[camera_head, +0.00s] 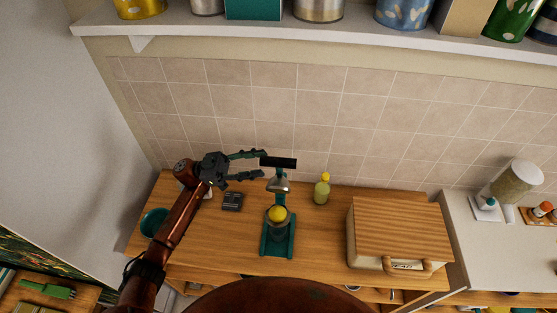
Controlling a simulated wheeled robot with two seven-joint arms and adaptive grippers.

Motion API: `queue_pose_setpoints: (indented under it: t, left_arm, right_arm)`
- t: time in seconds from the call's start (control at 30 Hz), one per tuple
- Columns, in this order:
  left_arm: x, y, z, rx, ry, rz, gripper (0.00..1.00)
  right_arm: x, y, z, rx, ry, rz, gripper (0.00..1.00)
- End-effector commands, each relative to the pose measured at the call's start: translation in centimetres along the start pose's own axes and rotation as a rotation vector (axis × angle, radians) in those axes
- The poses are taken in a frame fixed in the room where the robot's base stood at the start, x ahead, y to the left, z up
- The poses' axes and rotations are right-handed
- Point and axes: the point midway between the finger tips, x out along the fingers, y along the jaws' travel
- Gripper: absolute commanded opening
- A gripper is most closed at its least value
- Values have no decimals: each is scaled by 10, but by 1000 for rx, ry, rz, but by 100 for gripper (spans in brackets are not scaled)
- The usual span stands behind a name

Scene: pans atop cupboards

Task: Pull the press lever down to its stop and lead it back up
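The press is green, with a flat base (277,250) on the wooden counter. A yellow lemon-like fruit (277,214) sits in its cup, with a silver cone (278,185) above it. The press lever's dark bar (280,163) is at the top of the press, above the cone. My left gripper (263,165) is open, with two dark green fingers apart and pointing right. Its fingertips are at the left end of the bar; I cannot tell whether they touch it. My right gripper is not in view.
A yellow-green bottle (322,191) stands right of the press. A wooden bread box (401,228) stands further right. A small dark scale-like object (232,201) and a teal bowl (154,222) are to the left. A shelf with tins (300,31) runs above.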

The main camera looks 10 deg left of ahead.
Motion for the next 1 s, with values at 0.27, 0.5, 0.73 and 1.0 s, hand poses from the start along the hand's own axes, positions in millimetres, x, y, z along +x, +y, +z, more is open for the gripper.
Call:
queue_pose_setpoints:
  t: [0.27,0.5,0.73,1.0]
  left_arm:
    - [44,0,-5,1,5,3,39]
    - [70,0,-4,2,3,0,39]
    - [74,0,-2,2,1,0,39]
    - [74,0,-2,2,2,0,28]
  right_arm:
    - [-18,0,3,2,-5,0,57]
    - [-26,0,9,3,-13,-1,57]
    - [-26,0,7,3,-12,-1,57]
    - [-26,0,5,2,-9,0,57]
